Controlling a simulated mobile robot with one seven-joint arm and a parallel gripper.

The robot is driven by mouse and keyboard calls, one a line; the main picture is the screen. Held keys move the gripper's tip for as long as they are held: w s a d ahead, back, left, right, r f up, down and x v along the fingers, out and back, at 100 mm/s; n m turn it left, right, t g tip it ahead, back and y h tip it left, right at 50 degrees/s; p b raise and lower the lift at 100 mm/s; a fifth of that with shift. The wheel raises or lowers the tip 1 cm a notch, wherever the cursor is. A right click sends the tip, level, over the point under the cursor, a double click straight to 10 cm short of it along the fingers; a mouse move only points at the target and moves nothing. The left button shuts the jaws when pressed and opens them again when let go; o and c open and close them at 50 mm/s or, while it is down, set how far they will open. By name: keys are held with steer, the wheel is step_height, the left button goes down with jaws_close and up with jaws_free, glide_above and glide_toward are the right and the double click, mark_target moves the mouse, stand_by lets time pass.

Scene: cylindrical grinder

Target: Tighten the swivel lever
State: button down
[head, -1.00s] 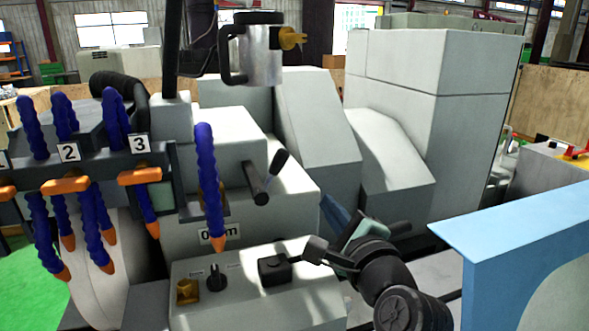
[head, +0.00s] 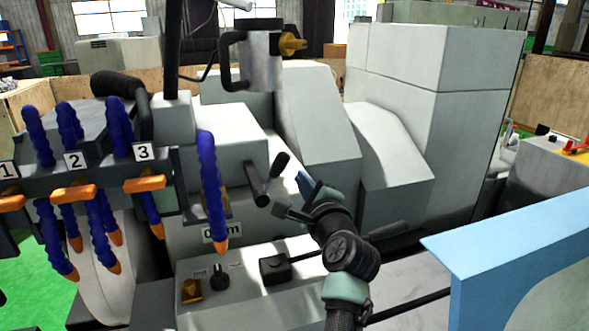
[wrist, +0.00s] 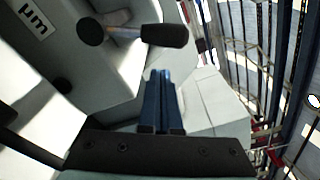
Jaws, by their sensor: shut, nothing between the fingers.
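The swivel lever (head: 279,166) is a short grey rod with a black grip and a black round hub, on the front of the pale grey machine housing. Its grip points up and to the right. In the wrist view the lever (wrist: 165,35) lies across the upper middle, with its hub at the left. My gripper (head: 302,181) is just right of the lever in the head view. Its blue fingers (wrist: 161,76) are shut together and empty. In the wrist view their tips point at the black grip, with a visible gap between.
Several blue coolant hoses with orange tips (head: 212,190) hang left of the lever. A control panel (head: 240,268) with knobs lies below. A sloped grey cover (head: 318,125) stands behind my gripper. A blue guard (head: 510,240) stands at the right.

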mark_target(277, 170)
steer(key=shift+a+r+p, duration=0.35)
steer(key=shift+a+r, duration=0.25)
steer(key=shift+a, duration=0.3)
steer(key=shift+s+a+r+n, duration=0.15)
steer(key=shift+a+r+n, duration=0.25)
steer(key=shift+n, duration=0.3)
steer(key=shift+s+a+r+n, duration=0.1)
steer(key=shift+a+n, duration=0.2)
steer(key=n, duration=0.1)
steer(key=a+n, duration=0.1)
steer(key=r+b, duration=0.1)
steer(key=shift+s+a+n, duration=0.3)
steer(key=shift+a+n, duration=0.1)
steer(key=shift+s+a+n+t+b, duration=0.15)
steer(key=shift+s+a+n+b, duration=0.15)
steer(key=shift+a+n+b, duration=0.7)
steer(key=shift+s+a+n+t+b, duration=0.1)
steer(key=shift+s+a+n+b, duration=0.2)
steer(key=shift+a+n, duration=0.85)
steer(key=shift+s+a+n+t+b, duration=0.15)
steer(key=shift+s+a+n+b, duration=0.35)
steer(key=shift+n, duration=1.15)
steer(key=shift+w, duration=0.25)
steer(key=shift+d+r, duration=0.1)
